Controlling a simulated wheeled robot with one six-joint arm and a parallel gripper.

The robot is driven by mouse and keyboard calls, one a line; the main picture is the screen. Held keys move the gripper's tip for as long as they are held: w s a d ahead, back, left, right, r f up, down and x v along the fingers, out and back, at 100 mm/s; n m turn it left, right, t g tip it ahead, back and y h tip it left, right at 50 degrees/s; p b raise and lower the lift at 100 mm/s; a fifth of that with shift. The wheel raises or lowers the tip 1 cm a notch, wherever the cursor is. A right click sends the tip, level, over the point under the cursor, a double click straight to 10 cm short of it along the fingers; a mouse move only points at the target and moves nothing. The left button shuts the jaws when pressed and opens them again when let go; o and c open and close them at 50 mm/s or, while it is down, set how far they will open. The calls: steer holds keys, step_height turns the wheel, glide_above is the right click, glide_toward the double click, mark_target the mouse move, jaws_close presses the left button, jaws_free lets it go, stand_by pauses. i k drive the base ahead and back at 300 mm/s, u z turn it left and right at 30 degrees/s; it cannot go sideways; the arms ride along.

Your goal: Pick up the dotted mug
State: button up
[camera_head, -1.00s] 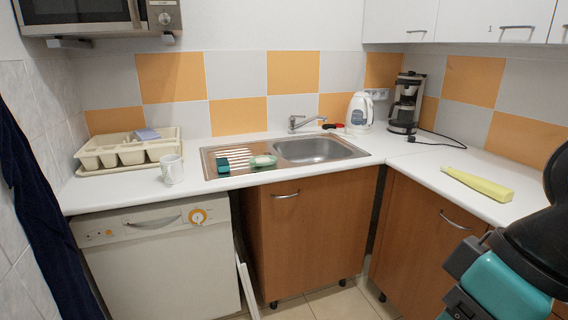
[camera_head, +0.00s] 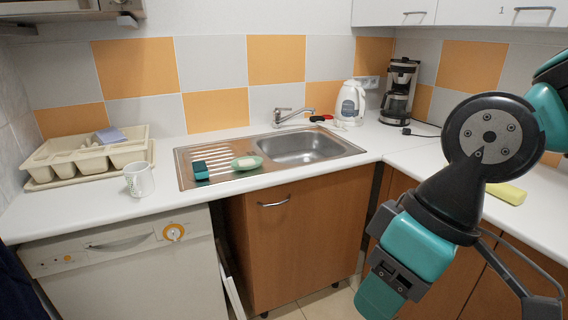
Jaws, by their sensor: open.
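A small white mug with a faint pattern (camera_head: 137,181) stands upright on the white worktop at the left, near its front edge. My gripper (camera_head: 540,303) shows only in part at the lower right, where dark finger links and a dark end block stick out beside my black and teal arm. It looks open and empty. The rest of it is hidden or out of frame. It is far to the right of the mug, in front of the right cabinets.
A cream dish rack (camera_head: 98,158) sits just behind the mug. A steel sink (camera_head: 300,148) to the right holds a teal sponge (camera_head: 201,170) and a green oval dish (camera_head: 247,162) on its drainer. A kettle (camera_head: 350,104) and coffee maker (camera_head: 399,92) stand behind. Floor space ahead is narrow.

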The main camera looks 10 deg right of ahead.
mark_target(138, 175)
steer(key=z, duration=0.2)
steer(key=i, duration=1.05)
steer(key=u, duration=0.45)
steer(key=i, duration=0.75)
steer(key=u, duration=0.4)
